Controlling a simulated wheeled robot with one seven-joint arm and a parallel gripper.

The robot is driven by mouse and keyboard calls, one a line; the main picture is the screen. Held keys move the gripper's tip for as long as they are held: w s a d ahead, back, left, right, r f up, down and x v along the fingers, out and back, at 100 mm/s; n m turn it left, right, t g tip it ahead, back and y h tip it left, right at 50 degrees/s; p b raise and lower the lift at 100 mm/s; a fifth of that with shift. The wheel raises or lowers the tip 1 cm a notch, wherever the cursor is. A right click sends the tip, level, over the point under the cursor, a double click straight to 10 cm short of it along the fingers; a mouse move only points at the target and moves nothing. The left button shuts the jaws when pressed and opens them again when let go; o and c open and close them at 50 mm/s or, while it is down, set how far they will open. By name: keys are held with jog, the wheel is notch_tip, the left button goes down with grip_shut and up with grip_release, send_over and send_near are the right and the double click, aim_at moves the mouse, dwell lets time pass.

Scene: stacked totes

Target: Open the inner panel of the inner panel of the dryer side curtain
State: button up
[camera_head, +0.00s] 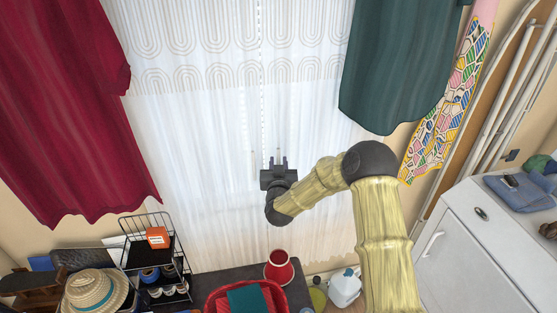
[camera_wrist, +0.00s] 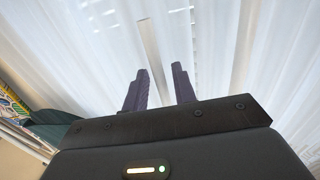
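White sheer inner panels cover the window, with a dotted seam where they meet. The right one (camera_head: 318,112), on the side of the white appliance, hangs closed, and it also fills much of the wrist view (camera_wrist: 225,45). The left one (camera_head: 195,130) is closed too. A slim beige vertical strip (camera_head: 253,166) hangs near the seam, just left of my gripper (camera_head: 279,158). In the wrist view this strip (camera_wrist: 152,50) appears between and beyond the fingertips (camera_wrist: 160,69). The fingers are apart with nothing clearly between them. I cannot tell whether they touch the fabric.
A dark red curtain (camera_head: 75,110) hangs at left and a teal one (camera_head: 395,65) at right. The white appliance (camera_head: 455,255) stands at right.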

jog(key=shift+w, duration=0.5)
jog(key=shift+c, duration=0.2)
grip_shut()
